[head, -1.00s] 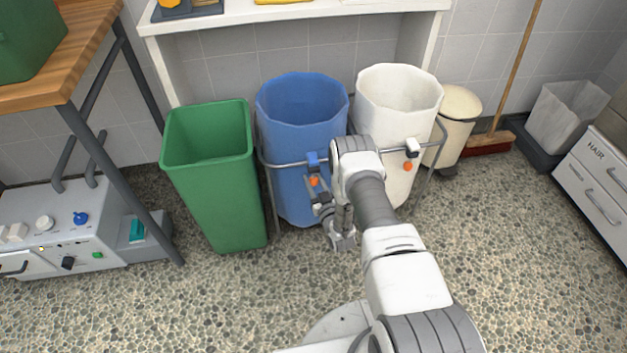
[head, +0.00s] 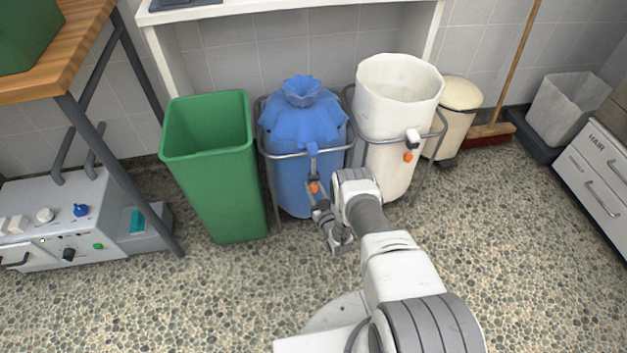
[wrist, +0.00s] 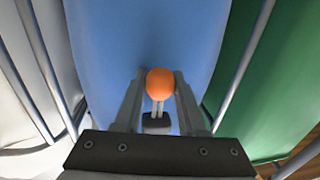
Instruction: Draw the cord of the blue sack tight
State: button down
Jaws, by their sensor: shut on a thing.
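The blue sack (head: 302,127) hangs in a grey metal ring stand, and its mouth is gathered into a closed, ruffled neck. An orange cord bead (head: 314,188) hangs at the front of the sack below a blue clip (head: 312,150). My gripper (head: 316,199) is at the sack's front. In the wrist view my gripper (wrist: 159,82) has its two fingers on either side of the orange bead (wrist: 160,80), shut on it.
A green bin (head: 210,165) stands close left of the sack. An open white sack (head: 396,105) with its own orange bead (head: 408,157) stands at right. A cream pedal bin (head: 458,110) is behind it. The speckled floor in front is clear.

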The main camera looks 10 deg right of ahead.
jog(key=shift+w+f, duration=0.1)
jog(key=shift+f, duration=0.2)
jog(key=c, duration=0.5)
grip_release()
jog(key=shift+f, duration=0.1)
jog(key=shift+s, duration=0.3)
